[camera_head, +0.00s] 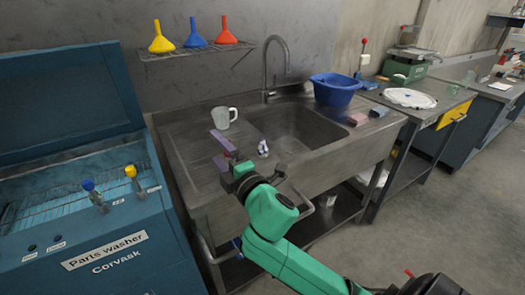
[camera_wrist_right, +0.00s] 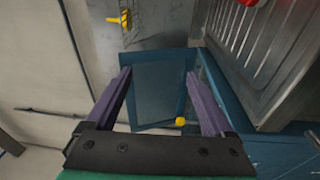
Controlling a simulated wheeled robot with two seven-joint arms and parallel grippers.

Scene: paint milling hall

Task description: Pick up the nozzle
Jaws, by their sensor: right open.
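I cannot tell for sure which thing is the nozzle. A small white and blue item (camera_head: 263,148) lies at the front left of the sink basin in the head view, close to my right gripper. My right gripper (camera_head: 214,146) is over the left drainboard, its two purple fingers pointing left. In the wrist view the same gripper (camera_wrist_right: 158,72) is open, with nothing held between its fingers. A red thing (camera_wrist_right: 250,2) is cut off at the top edge there; I cannot tell what it is. My left gripper is not in view.
A sink (camera_head: 325,150) has a tap (camera_head: 266,65), a mug (camera_head: 223,117) and a blue tub (camera_head: 335,90). The parts washer (camera_head: 105,250) stands open at left. Several funnels stand on a wall shelf (camera_head: 185,53). Floor at right is clear.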

